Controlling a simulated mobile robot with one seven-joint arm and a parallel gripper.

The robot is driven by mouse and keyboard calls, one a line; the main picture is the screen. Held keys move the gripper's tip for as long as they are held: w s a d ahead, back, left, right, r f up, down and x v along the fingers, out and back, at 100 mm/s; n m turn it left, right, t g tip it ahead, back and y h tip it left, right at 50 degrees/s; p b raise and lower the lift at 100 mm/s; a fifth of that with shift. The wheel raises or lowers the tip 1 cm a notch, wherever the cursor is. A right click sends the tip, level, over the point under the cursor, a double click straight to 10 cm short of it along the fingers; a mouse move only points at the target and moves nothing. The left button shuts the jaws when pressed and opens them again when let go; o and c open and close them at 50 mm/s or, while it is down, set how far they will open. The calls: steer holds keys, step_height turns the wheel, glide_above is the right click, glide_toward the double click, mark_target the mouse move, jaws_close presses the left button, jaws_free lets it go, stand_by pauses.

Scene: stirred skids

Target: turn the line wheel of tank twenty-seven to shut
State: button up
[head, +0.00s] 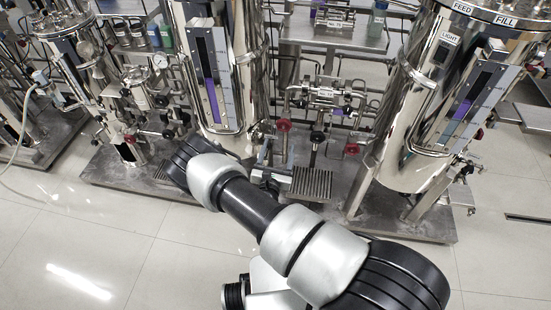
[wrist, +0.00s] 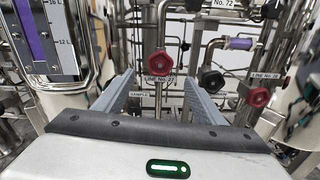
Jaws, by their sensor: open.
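In the wrist view a red line wheel (wrist: 155,62) stands on a thin upright pipe, with a tag reading LINE No. 27 (wrist: 160,78) just below it. My gripper (wrist: 159,77) is open and empty, one finger to the left of the wheel in the picture and one to the right. The wheel appears ahead of the fingertips; I cannot tell the exact gap, and I see no contact. In the head view the same red wheel (head: 283,125) shows just beyond my gripper (head: 275,155), between the two tall steel tanks.
A black wheel (wrist: 211,79) is close to the right finger. Another red wheel (wrist: 258,97), tagged LINE No. 28, is farther right. A steel tank (head: 222,70) with a purple sight gauge stands left, another tank (head: 415,140) right. The tiled floor (head: 100,240) in front is clear.

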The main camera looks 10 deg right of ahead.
mark_target(284, 127)
steer(key=v, duration=0.5)
steer(key=shift+s+a, duration=0.15)
steer(key=shift+s, duration=0.1)
steer(key=shift+f, duration=0.1)
steer(key=b+x, duration=0.5)
steer(key=x, duration=1.2)
steer(key=shift+w, duration=0.25)
steer(key=shift+c, duration=0.3)
steer(key=c, duration=1)
